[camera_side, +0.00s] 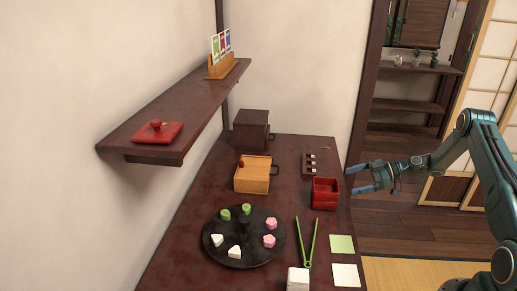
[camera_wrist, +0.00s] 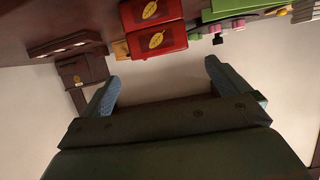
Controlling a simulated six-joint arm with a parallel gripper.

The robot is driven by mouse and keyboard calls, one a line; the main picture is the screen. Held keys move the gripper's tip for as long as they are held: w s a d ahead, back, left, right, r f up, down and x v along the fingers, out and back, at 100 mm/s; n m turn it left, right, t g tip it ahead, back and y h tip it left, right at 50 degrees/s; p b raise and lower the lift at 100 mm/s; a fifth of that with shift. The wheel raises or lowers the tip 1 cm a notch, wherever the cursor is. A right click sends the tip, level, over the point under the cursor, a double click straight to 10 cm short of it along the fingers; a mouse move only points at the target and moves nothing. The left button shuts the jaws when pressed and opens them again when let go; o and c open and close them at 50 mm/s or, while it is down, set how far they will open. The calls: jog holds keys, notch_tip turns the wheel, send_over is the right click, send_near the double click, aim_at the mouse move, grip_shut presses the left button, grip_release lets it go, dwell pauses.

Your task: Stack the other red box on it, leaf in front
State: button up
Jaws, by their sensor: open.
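Two red boxes stand one on the other on the dark table, the upper red box (camera_side: 326,185) open at its top and the lower red box (camera_side: 324,205) beneath it. In the wrist view, which is upside down, the upper box (camera_wrist: 176,42) and lower box (camera_wrist: 172,10) each show a gold leaf on the face toward my gripper. The upper one looks slightly offset sideways from the lower. My gripper (camera_side: 354,179) is open and empty, to the right of the stack and apart from it; its spread fingers (camera_wrist: 162,75) also show in the wrist view.
A black round tray (camera_side: 225,257) with green, white and pink sweets lies in front. Green tongs (camera_side: 306,245), a light wooden box (camera_side: 252,177), a dark slotted holder (camera_side: 307,164) and a dark chest (camera_side: 251,130) are nearby. A red lid (camera_side: 170,134) lies on the wall shelf.

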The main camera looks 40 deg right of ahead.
jog(key=shift+v, duration=1.9)
